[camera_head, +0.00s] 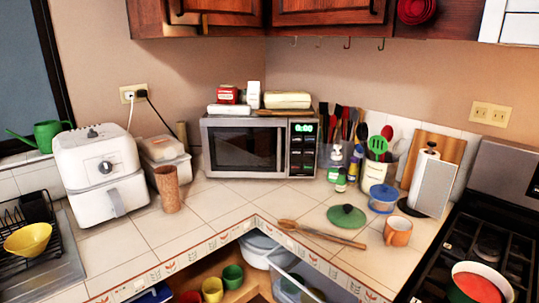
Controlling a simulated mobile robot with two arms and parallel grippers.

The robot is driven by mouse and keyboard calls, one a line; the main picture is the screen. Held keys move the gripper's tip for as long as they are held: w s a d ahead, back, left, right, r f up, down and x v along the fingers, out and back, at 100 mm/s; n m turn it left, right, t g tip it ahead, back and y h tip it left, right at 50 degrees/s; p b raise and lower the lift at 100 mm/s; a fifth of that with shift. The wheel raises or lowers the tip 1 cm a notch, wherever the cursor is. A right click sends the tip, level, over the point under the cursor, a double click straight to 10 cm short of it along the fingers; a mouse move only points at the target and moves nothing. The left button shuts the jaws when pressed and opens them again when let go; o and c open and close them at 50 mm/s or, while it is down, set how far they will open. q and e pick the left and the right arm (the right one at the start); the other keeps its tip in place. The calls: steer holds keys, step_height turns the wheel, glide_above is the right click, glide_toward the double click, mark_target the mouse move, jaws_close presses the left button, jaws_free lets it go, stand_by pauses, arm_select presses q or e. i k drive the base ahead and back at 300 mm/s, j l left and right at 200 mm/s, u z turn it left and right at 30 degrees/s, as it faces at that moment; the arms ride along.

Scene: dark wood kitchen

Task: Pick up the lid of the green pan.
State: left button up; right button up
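A round green lid with a dark knob (334,222) lies flat on the tiled counter, right of the corner and close to the front edge. A pan with a pale rim and some green on its outside (454,288) sits on the stove at the bottom right. It has no lid on and shows red contents; the frame cuts it off below. Neither of my grippers shows in this view.
A wooden spoon (320,234) lies just in front of the lid. An orange mug (398,232) and a blue-lidded container (382,200) stand right of it. A microwave (244,147) stands behind. Below the counter, open shelves hold bowls and cups (233,276).

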mark_target(346, 216)
steer(key=z, duration=1.6)
steer(key=i+l+u, duration=0.3)
steer(key=l+u, duration=0.3)
steer(key=i+j, duration=0.05)
